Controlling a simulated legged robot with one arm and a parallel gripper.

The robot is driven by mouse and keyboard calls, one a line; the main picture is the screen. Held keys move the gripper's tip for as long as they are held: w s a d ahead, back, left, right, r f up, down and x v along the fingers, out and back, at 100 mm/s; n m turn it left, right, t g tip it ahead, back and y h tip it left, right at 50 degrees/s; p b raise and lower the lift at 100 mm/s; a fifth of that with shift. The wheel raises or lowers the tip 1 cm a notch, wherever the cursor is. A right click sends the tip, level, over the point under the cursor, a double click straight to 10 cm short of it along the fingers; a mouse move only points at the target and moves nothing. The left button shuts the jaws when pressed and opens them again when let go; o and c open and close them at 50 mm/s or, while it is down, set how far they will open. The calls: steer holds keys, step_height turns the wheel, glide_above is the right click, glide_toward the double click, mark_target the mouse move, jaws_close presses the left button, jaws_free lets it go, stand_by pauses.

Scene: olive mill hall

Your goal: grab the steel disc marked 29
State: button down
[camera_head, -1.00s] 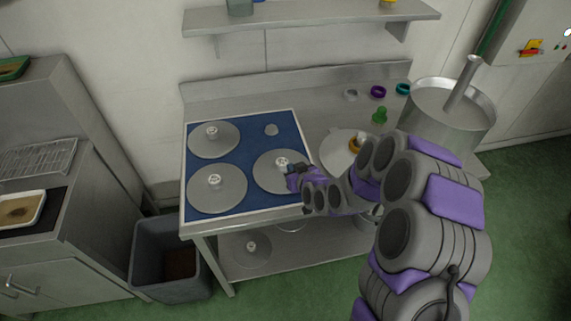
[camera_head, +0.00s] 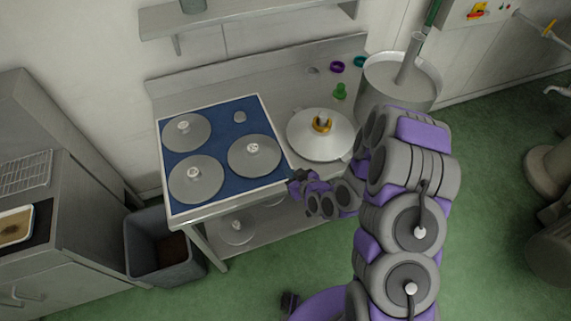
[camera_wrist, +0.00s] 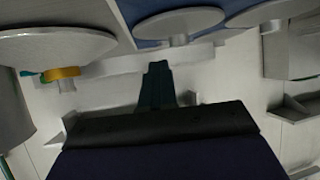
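Three large grey steel discs with pale centre knobs lie on a blue mat (camera_head: 225,140) on the steel table: back left (camera_head: 186,132), front left (camera_head: 196,180) and right (camera_head: 254,156). A wider disc (camera_head: 318,140) with an orange-yellow knob sits right of the mat. Another disc (camera_head: 237,230) lies on the lower shelf. No number is legible on any disc. My gripper (camera_head: 297,184) is by the table's front right edge, apart from the discs. In the wrist view its dark finger end (camera_wrist: 157,86) shows as one narrow wedge with nothing visibly held.
A large steel pot (camera_head: 385,90), a green knobbed piece (camera_head: 340,92) and a purple ring (camera_head: 337,67) stand towards the back right. A grey bin (camera_head: 150,255) stands left of the table.

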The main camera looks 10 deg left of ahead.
steer(key=shift+s+a+p, duration=0.1)
steer(key=shift+s+p, duration=0.15)
steer(key=shift+p, duration=0.4)
steer(key=c, duration=1.3)
jaws_free()
steer(key=shift+d, duration=0.35)
steer(key=o, duration=0.9)
steer(key=shift+a, duration=0.25)
steer(key=shift+d, duration=0.1)
